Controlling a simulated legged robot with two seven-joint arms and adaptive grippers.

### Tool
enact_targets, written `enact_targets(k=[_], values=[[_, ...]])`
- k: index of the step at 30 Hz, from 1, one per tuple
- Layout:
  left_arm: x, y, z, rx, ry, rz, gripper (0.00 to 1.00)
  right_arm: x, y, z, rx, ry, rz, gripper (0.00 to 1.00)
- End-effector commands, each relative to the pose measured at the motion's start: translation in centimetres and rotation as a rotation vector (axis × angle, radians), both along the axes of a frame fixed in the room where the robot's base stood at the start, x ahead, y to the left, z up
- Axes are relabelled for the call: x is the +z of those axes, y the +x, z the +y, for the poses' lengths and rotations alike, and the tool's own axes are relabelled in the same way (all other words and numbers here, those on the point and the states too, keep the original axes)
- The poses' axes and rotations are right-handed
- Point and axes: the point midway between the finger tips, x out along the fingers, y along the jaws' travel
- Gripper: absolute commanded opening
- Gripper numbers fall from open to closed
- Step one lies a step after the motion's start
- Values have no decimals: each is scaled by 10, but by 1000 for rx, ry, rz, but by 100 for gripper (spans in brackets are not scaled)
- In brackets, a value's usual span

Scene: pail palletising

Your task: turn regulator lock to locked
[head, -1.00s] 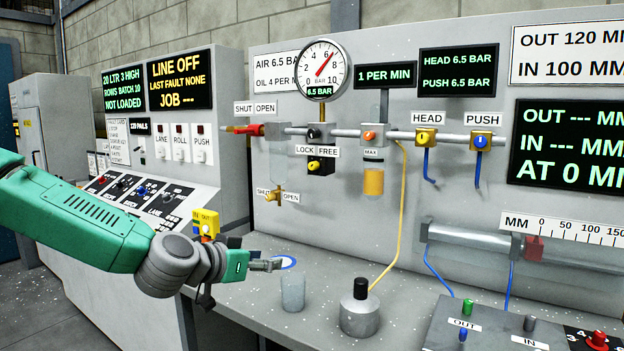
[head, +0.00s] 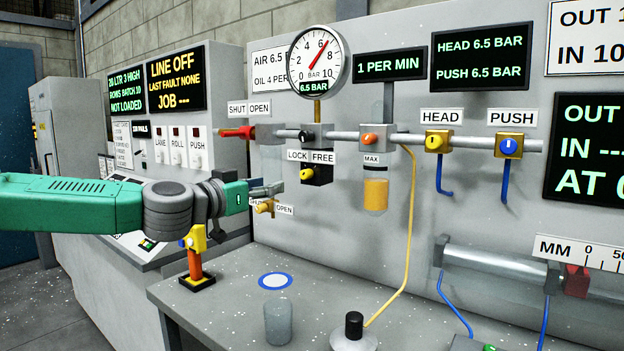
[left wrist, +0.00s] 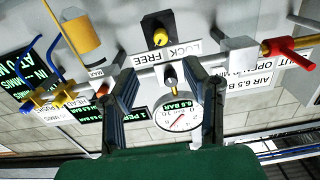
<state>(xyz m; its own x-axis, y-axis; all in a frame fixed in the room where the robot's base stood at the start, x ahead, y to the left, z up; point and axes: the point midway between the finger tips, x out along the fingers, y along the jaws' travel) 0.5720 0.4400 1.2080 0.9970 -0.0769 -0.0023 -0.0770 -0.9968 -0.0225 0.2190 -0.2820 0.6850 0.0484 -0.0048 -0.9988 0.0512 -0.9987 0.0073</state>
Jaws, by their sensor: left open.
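The regulator lock is a black box (head: 318,174) with a yellow knob (head: 306,175), under the LOCK / FREE label (head: 311,156) on the panel. I cannot tell which way the knob points. My left gripper (head: 276,187) is open and empty, just left of the lock and apart from it. In the left wrist view, which looks upside down, the yellow knob (left wrist: 160,38) shows beyond the open fingertips (left wrist: 160,72) of my left gripper. The regulator's dark knob (left wrist: 170,78) shows between the fingers. My right gripper is not in view.
The gauge (head: 319,61) reads about 6.5 bar above the regulator. A red valve handle (head: 236,132) juts out at the left, and a small brass valve (head: 265,206) sits below my gripper. A yellow hose (head: 411,230) hangs right of the oil bowl (head: 375,193).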

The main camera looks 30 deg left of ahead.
Motion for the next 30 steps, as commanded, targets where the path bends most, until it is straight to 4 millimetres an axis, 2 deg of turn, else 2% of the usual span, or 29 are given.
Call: enact_targets(k=[8, 11, 21, 27, 30], values=[[-8, 28, -3, -1, 8, 2, 41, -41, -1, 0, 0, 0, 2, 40], [-5, 44, -4, 1, 2, 6, 41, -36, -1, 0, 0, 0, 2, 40], [-3, 101, -9, -1, 2, 5, 41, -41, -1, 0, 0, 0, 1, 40], [-3, 125, -10, -1, 1, 3, 41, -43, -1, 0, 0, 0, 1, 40], [-2, 131, -10, -1, -1, 1, 41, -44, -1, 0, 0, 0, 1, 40]])
